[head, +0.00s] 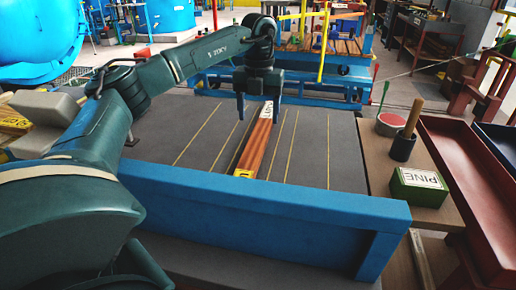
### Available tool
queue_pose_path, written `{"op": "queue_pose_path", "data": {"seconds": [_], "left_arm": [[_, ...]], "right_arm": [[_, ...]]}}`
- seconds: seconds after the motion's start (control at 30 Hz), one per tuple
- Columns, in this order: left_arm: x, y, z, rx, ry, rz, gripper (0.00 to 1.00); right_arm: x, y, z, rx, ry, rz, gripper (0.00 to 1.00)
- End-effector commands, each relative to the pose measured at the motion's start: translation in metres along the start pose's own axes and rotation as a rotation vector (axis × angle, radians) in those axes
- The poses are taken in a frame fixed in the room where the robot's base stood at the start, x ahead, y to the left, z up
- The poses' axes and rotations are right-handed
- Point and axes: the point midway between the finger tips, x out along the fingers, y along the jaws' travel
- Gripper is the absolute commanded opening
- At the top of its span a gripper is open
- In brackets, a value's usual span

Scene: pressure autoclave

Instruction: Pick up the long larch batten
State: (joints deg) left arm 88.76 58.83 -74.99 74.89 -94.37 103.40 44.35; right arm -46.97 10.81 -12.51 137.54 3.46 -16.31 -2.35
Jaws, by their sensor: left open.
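A long reddish-brown batten (255,146) lies on the grey mat (345,150), pointing away from me between yellow lines. Its far end carries a white label and its near end a yellow one. The label writing is too small to read fully. My left gripper (259,108) points down over the batten's far end. Its two fingers are apart, one on each side of the batten in this view. I cannot tell how high the fingertips are above it. My right gripper is not in view.
A blue rail (260,195) crosses in front of the mat. On the right are a green PINE box (419,186), a dark pot with a wooden handle (403,145), a red-topped tin (390,124) and a red tray (470,190). A blue cart stands behind.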

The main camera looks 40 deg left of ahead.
Motion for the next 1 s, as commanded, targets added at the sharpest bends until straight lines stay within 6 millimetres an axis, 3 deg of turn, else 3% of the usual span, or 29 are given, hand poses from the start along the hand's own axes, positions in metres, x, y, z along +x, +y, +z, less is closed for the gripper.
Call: {"op": "queue_pose_path", "data": {"seconds": [0.6, 0.9, 1.0], "left_arm": [[0.071, 0.005, -0.003, 0.0, 0.0, -0.001, 0.66], [0.075, 0.005, -0.003, 0.0, -0.001, -0.002, 0.66], [0.075, 0.005, -0.003, 0.0, -0.001, -0.002, 0.58]], "right_arm": [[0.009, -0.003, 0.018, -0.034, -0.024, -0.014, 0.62], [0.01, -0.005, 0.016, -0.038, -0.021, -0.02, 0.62], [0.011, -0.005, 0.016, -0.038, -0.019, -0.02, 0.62]]}}
